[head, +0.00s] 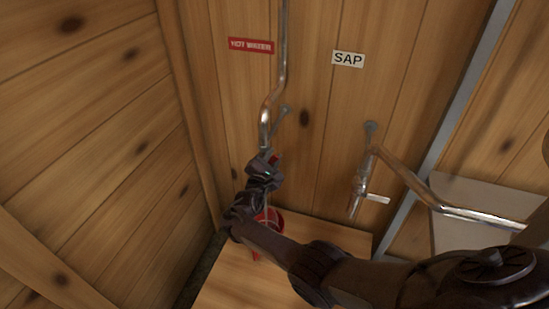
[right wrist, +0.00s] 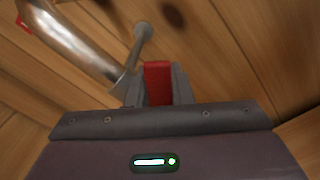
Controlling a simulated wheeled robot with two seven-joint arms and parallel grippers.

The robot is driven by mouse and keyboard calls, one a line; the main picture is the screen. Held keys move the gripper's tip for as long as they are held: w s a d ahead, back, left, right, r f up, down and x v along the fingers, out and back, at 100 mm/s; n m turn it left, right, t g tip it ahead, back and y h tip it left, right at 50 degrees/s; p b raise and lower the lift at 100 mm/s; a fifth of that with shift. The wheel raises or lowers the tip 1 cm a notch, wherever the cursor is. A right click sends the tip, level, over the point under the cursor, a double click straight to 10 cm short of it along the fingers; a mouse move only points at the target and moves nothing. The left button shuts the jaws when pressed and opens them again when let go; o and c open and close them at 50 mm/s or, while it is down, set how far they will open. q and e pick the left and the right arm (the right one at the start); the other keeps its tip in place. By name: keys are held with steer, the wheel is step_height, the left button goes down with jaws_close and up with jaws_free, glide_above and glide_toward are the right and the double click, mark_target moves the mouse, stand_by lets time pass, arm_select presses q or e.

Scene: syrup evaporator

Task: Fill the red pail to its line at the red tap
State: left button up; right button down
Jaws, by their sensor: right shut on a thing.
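The red pail (head: 272,216) stands on the wooden bench below the left-hand pipe, partly hidden by my right arm. Its fill line and the level inside cannot be made out. The red tap's handle (right wrist: 158,84) shows between the fingers of my right gripper (head: 270,160) in the right wrist view. That gripper is shut on the handle, at the lower end of the metal pipe (head: 265,124). The tap's spout is mostly hidden, and I cannot tell whether anything flows. My left gripper is not in view.
A second tap (head: 359,190) with a pale lever hangs to the right. The bench (head: 230,285) looks clear in front of the pail.

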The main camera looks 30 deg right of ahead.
mark_target(271, 161)
steer(key=shift+w+r, duration=0.2)
steer(key=shift+r, duration=0.2)
steer(key=c, duration=1.4)
jaws_free()
steer(key=shift+c, duration=0.2)
steer(key=shift+o, duration=0.8)
steer(key=shift+d+f, duration=0.15)
steer(key=shift+f, duration=0.1)
steer(key=shift+n, duration=0.3)
steer(key=p+v, duration=0.1)
steer(key=v, duration=0.6)
steer(key=shift+s+a, duration=0.25)
steer(key=shift+a, duration=0.05)
